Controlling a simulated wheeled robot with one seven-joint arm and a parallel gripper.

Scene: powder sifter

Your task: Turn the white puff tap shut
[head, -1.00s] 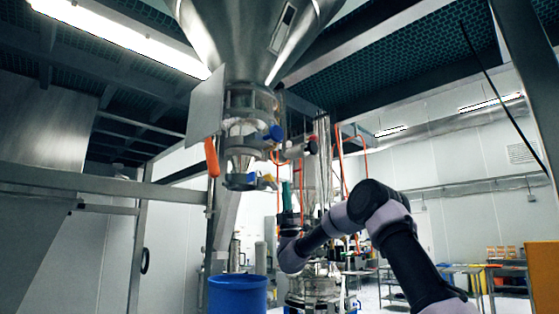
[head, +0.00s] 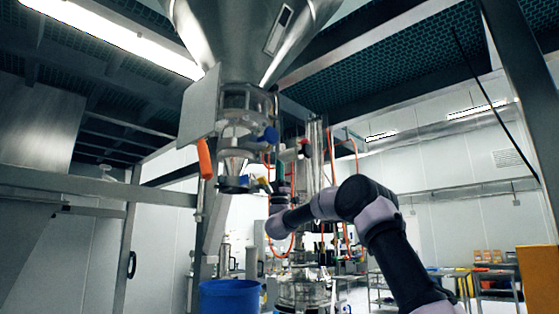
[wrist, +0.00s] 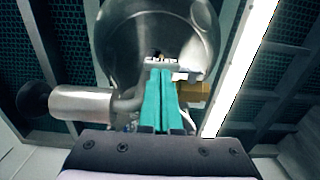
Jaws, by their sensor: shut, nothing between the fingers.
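The white tap handle (wrist: 160,62) shows in the wrist view as a pale bar just beyond my fingertips, below a large rounded metal vessel. In the head view it is too small to single out among the fittings. My gripper (wrist: 160,73) has teal fingers, pressed together and empty, pointing up at the handle. The tips look close to it, but I cannot tell whether they touch.
A blue knob (head: 270,135), a yellow handle (head: 265,184) and an orange handle (head: 205,158) sit around the sifter outlet under the steel hopper (head: 245,40). A blue drum (head: 230,298) stands below. A metal pipe (wrist: 85,103) lies left of my fingers.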

